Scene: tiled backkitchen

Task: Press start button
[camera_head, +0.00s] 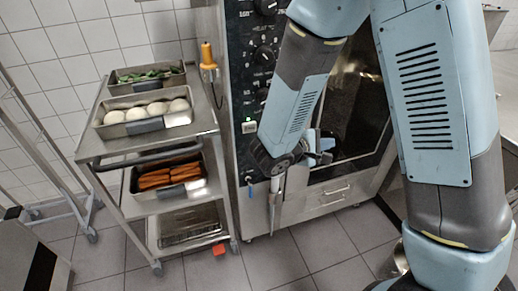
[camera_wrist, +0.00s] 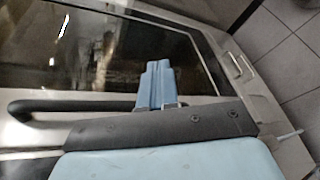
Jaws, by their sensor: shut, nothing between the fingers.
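The oven (camera_head: 340,110) stands in the middle of the head view, with a dark control panel down its left side. A small pale button (camera_head: 249,127) with green at its upper edge sits on the panel below the knobs; its lettering is too small to read. My gripper (camera_head: 322,146) is in front of the oven's glass door, to the right of the button and lower, apart from it. In the wrist view its blue fingers (camera_wrist: 157,82) are together and empty, over the dark door glass. The button does not show in the wrist view.
A steel trolley (camera_head: 105,153) with trays of food stands left of the oven. An orange-topped object (camera_head: 207,60) is at its right rear. A dark door handle (camera_wrist: 65,103) lies left of my fingers in the wrist view.

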